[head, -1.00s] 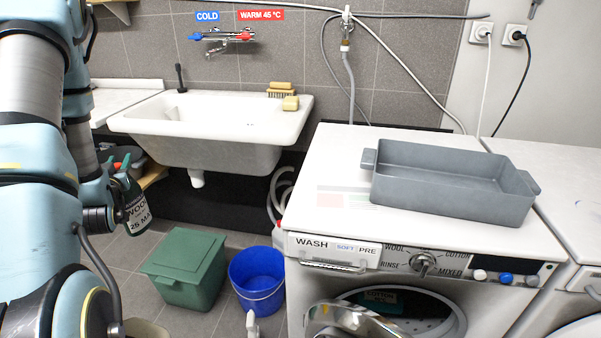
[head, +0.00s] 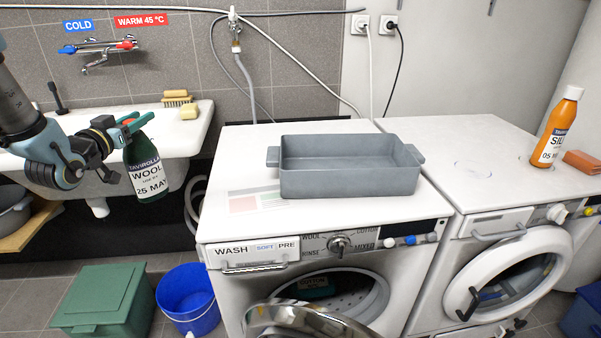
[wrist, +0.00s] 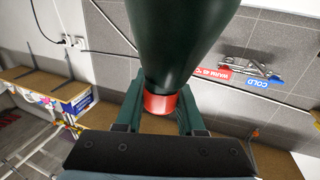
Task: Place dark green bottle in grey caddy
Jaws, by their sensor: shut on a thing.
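The dark green bottle (head: 147,172) has a white label reading "WOOL" and "25 MAY". My gripper (head: 130,126) is shut on it near its top, and the bottle hangs roughly upright in front of the sink. In the wrist view the bottle (wrist: 178,40) and its red cap (wrist: 160,103) sit between the two green fingers (wrist: 162,112). The grey caddy (head: 345,180) is an open rectangular tray with end handles. It stands on the left washing machine, right of and apart from my gripper. Its inside looks empty where visible.
The left washer top (head: 240,160) has free room left of the caddy. An orange bottle (head: 556,128) and an orange-brown block (head: 582,162) are on the right machine (head: 470,150). The sink (head: 185,130) is behind my gripper. A blue bucket (head: 188,300) and green bin (head: 105,298) stand on the floor.

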